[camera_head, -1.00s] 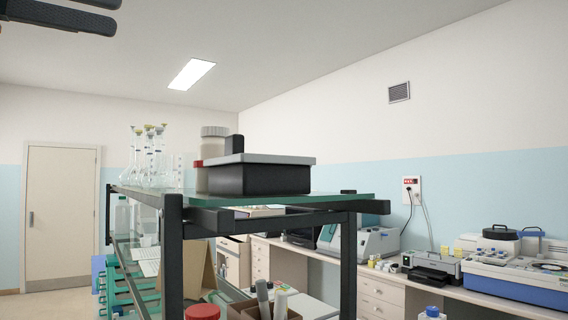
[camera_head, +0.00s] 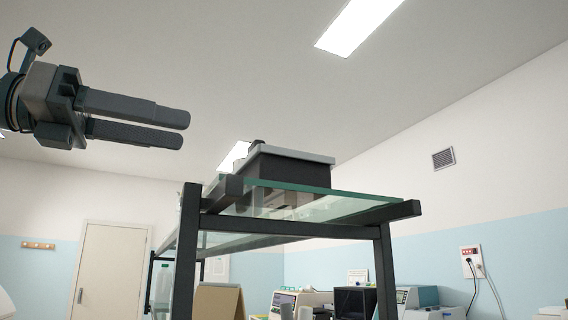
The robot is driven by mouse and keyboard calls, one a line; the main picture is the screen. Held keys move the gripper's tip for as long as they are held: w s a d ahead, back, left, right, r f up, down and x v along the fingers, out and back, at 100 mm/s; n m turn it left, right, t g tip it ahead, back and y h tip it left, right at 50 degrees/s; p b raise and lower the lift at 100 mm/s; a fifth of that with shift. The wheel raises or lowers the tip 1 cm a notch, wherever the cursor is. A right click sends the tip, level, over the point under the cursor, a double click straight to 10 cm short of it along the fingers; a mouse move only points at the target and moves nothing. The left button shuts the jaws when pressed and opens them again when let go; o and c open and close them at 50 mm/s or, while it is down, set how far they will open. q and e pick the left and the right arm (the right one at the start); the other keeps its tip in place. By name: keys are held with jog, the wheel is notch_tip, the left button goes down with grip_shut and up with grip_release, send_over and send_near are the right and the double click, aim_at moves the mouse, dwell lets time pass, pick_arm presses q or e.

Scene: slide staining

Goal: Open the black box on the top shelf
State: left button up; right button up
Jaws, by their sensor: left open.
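The black box (camera_head: 290,170) sits on the glass top shelf (camera_head: 360,201) of a dark-framed rack, seen from slightly below. Its grey lid (camera_head: 292,153) lies flat on it and is closed. A small dark knob or block (camera_head: 257,143) shows at the lid's left end. My left gripper (camera_head: 184,129) is at the upper left, pointing right, with its two dark fingers a little apart and nothing between them. In the picture it is left of the box and higher, clear of it. My right gripper is not in view.
The rack's dark post (camera_head: 187,250) and top crossbar (camera_head: 300,226) stand below the box. Lab devices (camera_head: 420,297) stand on a bench at the lower right. The air between gripper and box looks free. A door (camera_head: 110,270) is at the back left.

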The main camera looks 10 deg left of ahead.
aim_at(280, 150)
pick_arm(q)
jog(key=shift+w, duration=0.1)
jog(key=p+x, duration=0.3)
jog(key=x, duration=1.4)
jog(key=shift+w+d+p, duration=0.1)
jog(key=shift+d+p, duration=0.05)
jog(key=shift+p, duration=0.25)
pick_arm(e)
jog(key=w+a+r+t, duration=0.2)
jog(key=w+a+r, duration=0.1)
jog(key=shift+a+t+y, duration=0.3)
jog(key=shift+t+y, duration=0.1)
pick_arm(q)
grip_shut()
